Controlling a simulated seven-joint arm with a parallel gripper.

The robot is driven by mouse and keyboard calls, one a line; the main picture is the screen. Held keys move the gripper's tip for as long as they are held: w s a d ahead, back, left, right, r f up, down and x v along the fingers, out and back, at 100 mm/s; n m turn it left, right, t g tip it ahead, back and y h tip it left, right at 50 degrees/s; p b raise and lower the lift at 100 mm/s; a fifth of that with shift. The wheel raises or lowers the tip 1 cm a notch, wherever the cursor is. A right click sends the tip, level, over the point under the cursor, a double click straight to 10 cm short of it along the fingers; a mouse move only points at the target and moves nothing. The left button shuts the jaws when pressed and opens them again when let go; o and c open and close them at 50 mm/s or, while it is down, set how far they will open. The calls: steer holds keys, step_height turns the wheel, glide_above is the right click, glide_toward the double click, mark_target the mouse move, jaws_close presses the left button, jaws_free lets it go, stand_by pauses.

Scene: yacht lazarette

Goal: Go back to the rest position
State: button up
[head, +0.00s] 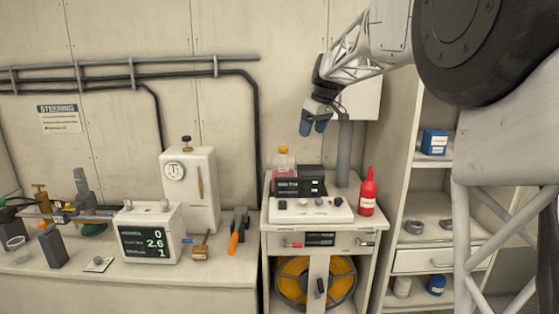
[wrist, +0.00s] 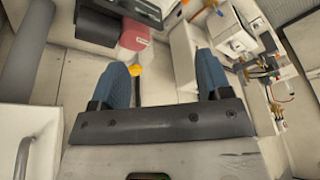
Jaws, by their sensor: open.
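My gripper (head: 313,127) hangs in the air above the small cabinet with the control panel, its blue fingertips pointing down. In the wrist view my gripper (wrist: 166,85) shows two blue fingers spread apart. I see nothing held between them. The arm comes in from the upper right of the head view.
Below my gripper stand a control panel (head: 310,209), a dark display (head: 298,187), a red bottle (head: 368,192) and a yellow-capped container (head: 284,160). A grey post (head: 343,155) rises close behind. A workbench (head: 190,283) with several instruments is left, shelves (head: 430,205) right.

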steer(key=s+d+f+m+h, duration=0.1)
steer(key=s+d+f+m, duration=0.1)
steer(key=s, duration=1.2)
steer(key=s+d+f+m+h, duration=0.1)
steer(key=s+d+f+m, duration=0.15)
steer(key=s, duration=1.15)
steer(key=s+d+f+m, duration=0.1)
steer(key=s+f, duration=0.3)
steer(key=s, duration=0.5)
steer(key=s+d+f+m, duration=0.1)
steer(key=s+f+m, duration=0.1)
steer(key=s+f, duration=0.3)
steer(key=s+d+f+m+h, duration=0.1)
steer(key=s+f, duration=0.3)
steer(key=s, duration=0.9)
steer(key=shift+s+d+f+m+t, duration=0.3)
steer(key=shift+f+m, duration=0.05)
